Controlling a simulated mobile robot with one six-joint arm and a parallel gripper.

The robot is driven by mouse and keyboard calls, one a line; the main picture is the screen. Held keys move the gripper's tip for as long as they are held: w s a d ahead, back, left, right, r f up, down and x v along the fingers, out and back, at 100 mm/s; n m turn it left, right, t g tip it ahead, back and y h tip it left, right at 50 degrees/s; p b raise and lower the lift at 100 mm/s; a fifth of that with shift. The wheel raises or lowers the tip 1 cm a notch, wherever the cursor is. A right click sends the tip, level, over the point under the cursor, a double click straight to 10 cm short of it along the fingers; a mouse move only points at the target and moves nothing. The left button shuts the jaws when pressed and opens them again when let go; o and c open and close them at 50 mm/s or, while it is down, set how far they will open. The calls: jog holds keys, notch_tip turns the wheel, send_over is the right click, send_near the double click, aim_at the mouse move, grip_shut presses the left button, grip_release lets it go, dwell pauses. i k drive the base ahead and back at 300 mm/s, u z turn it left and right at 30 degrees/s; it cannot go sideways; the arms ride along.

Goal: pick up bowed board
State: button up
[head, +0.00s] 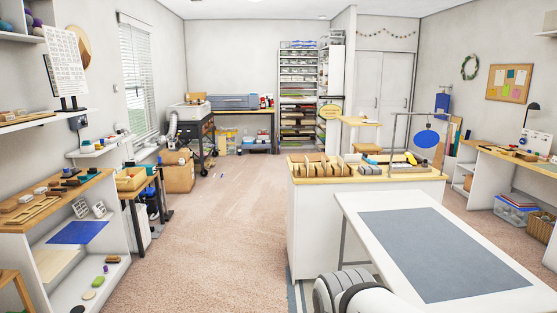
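I cannot make out for certain which piece is the bowed board. A pale wooden board (58,263) lies on a lower shelf of the left unit, and a blue sheet (78,232) lies on the shelf above it. From here I cannot tell whether either is bent. Boards (452,140) also lean at the right wall, partly hidden by a metal stand. A rounded white and dark grey part of my arm shows at the bottom edge. My gripper is not in view.
A white table (355,207) with a grey mat (440,258) stands close at the right. Behind it is a white island with a wooden top (300,178). Open carpet (225,215) runs down the middle. A cardboard box (177,175) stands on the floor at the left.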

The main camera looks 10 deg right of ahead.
aim_at(294, 158)
jog(key=u, duration=0.15)
jog(key=i, duration=8.25)
